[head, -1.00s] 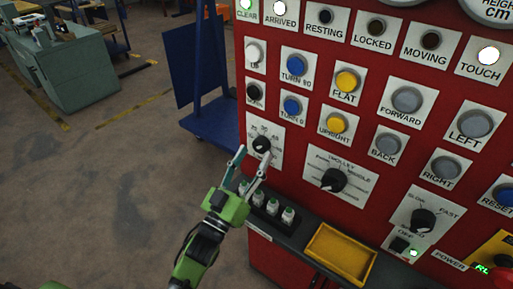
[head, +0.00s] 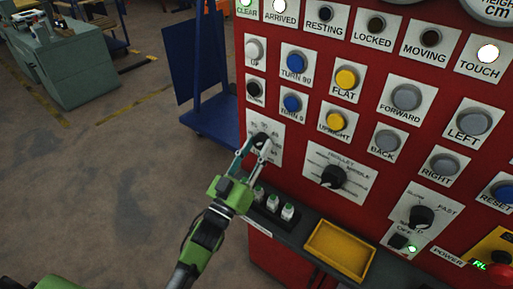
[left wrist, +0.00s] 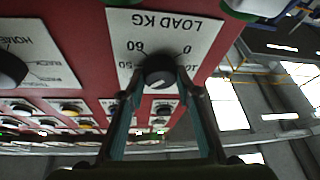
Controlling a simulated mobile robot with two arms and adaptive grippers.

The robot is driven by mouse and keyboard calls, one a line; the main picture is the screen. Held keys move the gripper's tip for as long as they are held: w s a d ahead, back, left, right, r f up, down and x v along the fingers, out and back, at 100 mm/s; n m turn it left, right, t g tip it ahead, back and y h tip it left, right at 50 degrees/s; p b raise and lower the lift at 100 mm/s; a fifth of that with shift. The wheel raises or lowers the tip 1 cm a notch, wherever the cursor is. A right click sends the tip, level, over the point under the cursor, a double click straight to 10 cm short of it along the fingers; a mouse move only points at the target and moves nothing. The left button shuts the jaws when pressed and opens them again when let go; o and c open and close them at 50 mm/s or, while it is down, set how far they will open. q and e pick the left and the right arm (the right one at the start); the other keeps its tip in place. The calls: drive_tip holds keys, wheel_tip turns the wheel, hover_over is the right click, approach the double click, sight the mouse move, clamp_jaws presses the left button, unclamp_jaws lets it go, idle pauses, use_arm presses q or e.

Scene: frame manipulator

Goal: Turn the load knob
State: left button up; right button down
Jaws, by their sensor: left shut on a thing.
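The load knob (head: 262,137) is a small black knob on a white scale plate at the lower left of the red panel. In the left wrist view the knob (left wrist: 160,68) sits on the plate marked LOAD KG (left wrist: 165,28), which appears upside down. My left gripper (head: 258,144) is at the knob, with its two fingers on either side of it. In the left wrist view the gripper (left wrist: 161,80) is shut on the knob, and the fingertips partly cover its sides. The direction of the knob's pointer is hard to tell. My right gripper is not in view.
The trolley knob (head: 333,176) is right of the load knob. Below are a ledge with small green-and-white items (head: 272,203) and a yellow tray (head: 340,250). Panel buttons, such as a blue one (head: 292,103), lie above and right. Floor left of the panel is open.

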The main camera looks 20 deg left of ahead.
use_arm(q)
drive_tip(key=shift+m, duration=0.3)
drive_tip(key=m+h, duration=0.1)
drive_tip(key=m, duration=0.1)
drive_tip(key=shift+f+m+h+b, duration=0.1)
drive_tip(key=shift+m+h+b, duration=0.2)
drive_tip(key=shift+a+m+g+h, duration=0.1)
drive_tip(key=shift+m+g+h, duration=0.2)
drive_tip(key=shift+m+h, duration=0.7)
drive_tip(key=shift+m+g+h, duration=0.3)
drive_tip(key=shift+m, duration=1.3)
drive_tip(key=o, duration=1.1)
